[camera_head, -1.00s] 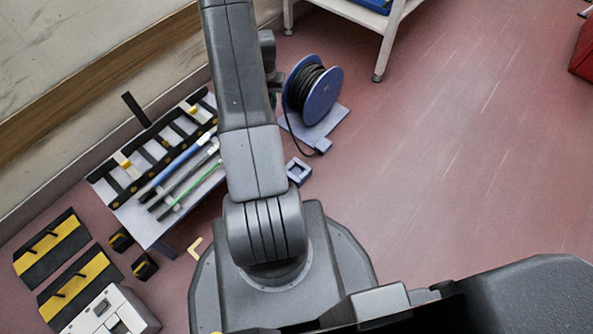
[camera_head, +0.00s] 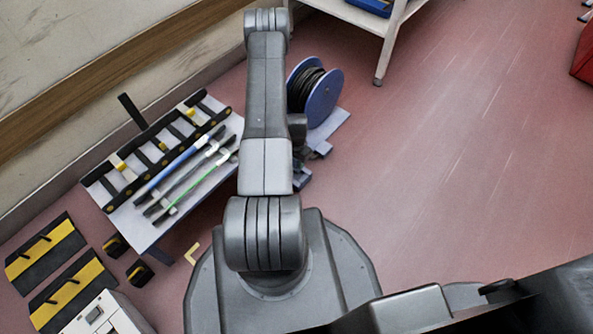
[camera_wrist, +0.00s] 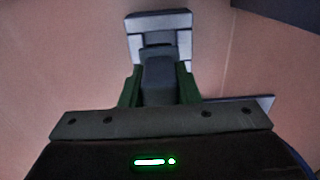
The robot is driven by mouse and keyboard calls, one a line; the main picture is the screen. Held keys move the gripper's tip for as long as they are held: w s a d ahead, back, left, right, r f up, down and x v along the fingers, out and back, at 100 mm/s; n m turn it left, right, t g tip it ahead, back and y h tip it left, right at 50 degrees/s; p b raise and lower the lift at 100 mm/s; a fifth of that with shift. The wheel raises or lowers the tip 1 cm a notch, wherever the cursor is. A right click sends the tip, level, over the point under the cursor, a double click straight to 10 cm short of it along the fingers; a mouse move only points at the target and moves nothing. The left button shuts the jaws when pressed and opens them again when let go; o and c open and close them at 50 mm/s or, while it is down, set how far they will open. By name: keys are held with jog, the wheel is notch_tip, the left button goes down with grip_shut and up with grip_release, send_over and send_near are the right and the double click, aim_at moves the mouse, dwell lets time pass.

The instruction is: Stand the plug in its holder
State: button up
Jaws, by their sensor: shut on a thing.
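In the wrist view, my gripper (camera_wrist: 159,88) is shut on the dark grey plug (camera_wrist: 158,68), with a green-edged finger on each side of it. The light grey, square-framed holder (camera_wrist: 178,20) lies just beyond the plug's far end. The plug overlaps the holder's opening in this view; I cannot tell whether it is inside or above it. In the head view, my arm hides most of the gripper and plug, and only a little of the holder area shows beside the arm.
A blue cable reel (camera_head: 324,98) with black cable stands on a flat base (camera_head: 333,124) right of my arm. A low table (camera_head: 150,232) with rods and a slotted rack is on the left. A white shelf (camera_head: 390,40) stands behind.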

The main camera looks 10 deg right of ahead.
jog(key=shift+f+b, duration=0.7)
jog(key=shift+f, duration=1.8)
jog(key=shift+f, duration=0.25)
jog(key=o, duration=1.1)
jog(key=shift+r, duration=0.1)
notch_tip(320, 180, up, 12)
jog(key=p, duration=0.4)
jog(key=shift+r, duration=0.15)
